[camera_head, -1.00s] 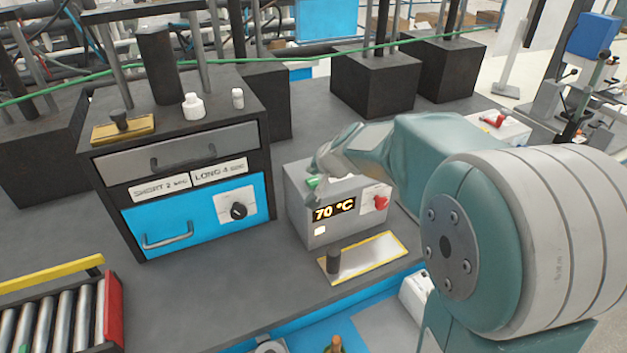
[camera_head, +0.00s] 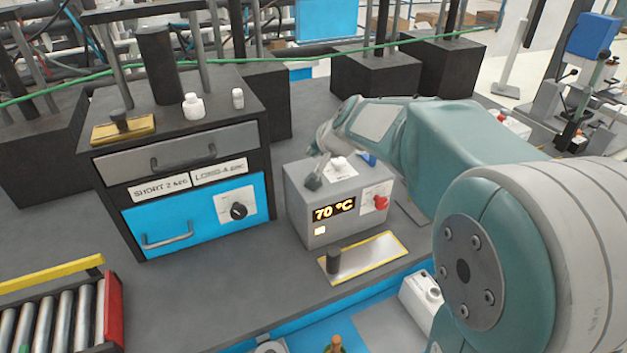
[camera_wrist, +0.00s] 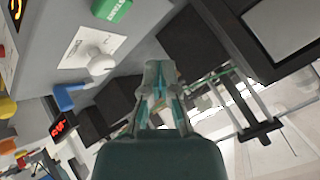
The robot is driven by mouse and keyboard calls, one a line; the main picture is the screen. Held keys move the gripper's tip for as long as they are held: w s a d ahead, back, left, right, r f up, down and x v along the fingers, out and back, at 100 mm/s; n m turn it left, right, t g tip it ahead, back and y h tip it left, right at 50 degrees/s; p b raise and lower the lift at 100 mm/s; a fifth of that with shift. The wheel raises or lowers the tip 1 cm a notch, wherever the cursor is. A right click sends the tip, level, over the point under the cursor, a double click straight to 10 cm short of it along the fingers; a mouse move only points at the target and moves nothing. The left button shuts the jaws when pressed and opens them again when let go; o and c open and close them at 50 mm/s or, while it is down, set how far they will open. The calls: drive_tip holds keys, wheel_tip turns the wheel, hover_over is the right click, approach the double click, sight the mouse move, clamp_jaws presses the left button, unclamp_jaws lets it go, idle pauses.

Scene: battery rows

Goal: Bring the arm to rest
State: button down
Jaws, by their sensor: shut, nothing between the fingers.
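My arm (camera_head: 455,140) reaches in from the right of the head view, bent over the grey 70 °C box. My gripper (camera_wrist: 160,68) shows in the wrist view with its fingers together and nothing between them. In the head view the gripper (camera_head: 314,178) is small, in line with the top of the box; I cannot tell whether it touches. The wrist view shows a green START button (camera_wrist: 112,9), a white knob (camera_wrist: 100,62) and a blue lever (camera_wrist: 68,97) to the upper left of the fingers.
The grey box (camera_head: 300,225) has a red knob (camera_head: 381,202). A yellow-edged plate (camera_head: 375,255) lies in front of it. A black cabinet with a blue drawer (camera_head: 150,215) stands to the left. Rollers (camera_head: 45,325) are at the lower left. Dark bench between them is clear.

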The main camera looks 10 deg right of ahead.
drive_tip(key=shift+s, duration=0.1)
drive_tip(key=s+f+n+g+h, duration=0.1)
drive_tip(key=s+n, duration=0.4)
drive_tip(key=s, duration=2.5)
drive_tip(key=shift+s+f+n+g+h, duration=0.2)
drive_tip(key=shift+f+n+g+h, duration=0.15)
drive_tip(key=shift+g+h, duration=0.6)
idle(0.8)
